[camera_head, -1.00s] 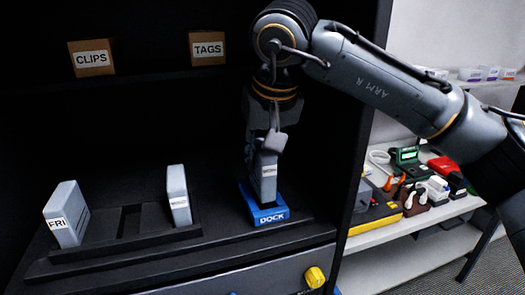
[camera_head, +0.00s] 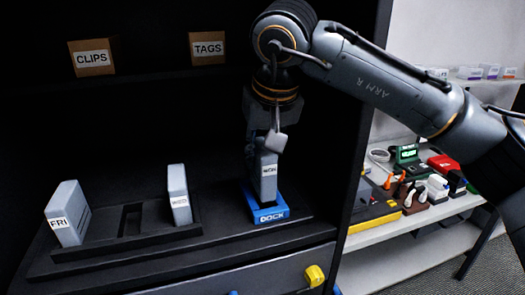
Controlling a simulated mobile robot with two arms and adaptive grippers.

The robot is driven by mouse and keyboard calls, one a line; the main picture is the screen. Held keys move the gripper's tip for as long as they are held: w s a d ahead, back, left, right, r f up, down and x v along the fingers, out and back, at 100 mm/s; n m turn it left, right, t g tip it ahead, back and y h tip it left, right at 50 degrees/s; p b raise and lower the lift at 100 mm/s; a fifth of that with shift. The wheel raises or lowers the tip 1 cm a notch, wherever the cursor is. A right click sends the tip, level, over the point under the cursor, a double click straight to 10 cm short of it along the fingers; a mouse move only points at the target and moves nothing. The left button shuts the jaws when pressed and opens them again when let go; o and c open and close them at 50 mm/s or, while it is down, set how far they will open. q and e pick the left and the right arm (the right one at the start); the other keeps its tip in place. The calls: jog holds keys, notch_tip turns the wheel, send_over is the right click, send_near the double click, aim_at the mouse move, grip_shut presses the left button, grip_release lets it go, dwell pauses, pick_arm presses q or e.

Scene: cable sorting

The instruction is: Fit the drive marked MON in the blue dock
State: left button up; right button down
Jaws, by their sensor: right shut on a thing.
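A grey drive (camera_head: 268,180) with a label that seems to read MON stands upright in the blue dock (camera_head: 270,215), its lower end within the dock. My right gripper (camera_head: 268,148) comes down from above and is shut on the drive's upper part. The far finger is partly hidden. The drive marked FRI (camera_head: 68,212) stands, tilted a little, at the left of a black rack (camera_head: 160,240). Another drive (camera_head: 178,193), with a label too small to read surely, stands at the rack's right. The slot between them is empty. My left gripper is not in view.
Boxes marked CLIPS (camera_head: 92,58) and TAGS (camera_head: 207,48) sit on the shelf above. The cabinet's side wall (camera_head: 357,130) stands right of the dock. A white shelf (camera_head: 410,222) beyond it holds several small items. A yellow knob (camera_head: 314,276) is on the front below.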

jog(key=shift+f+b, duration=0.65)
jog(key=shift+f, duration=0.7)
dwell(1.6)
jog(key=c, duration=1)
grip_release()
jog(key=o, duration=0.5)
jog(key=shift+r+p, duration=3.05)
jog(key=shift+r, duration=0.5)
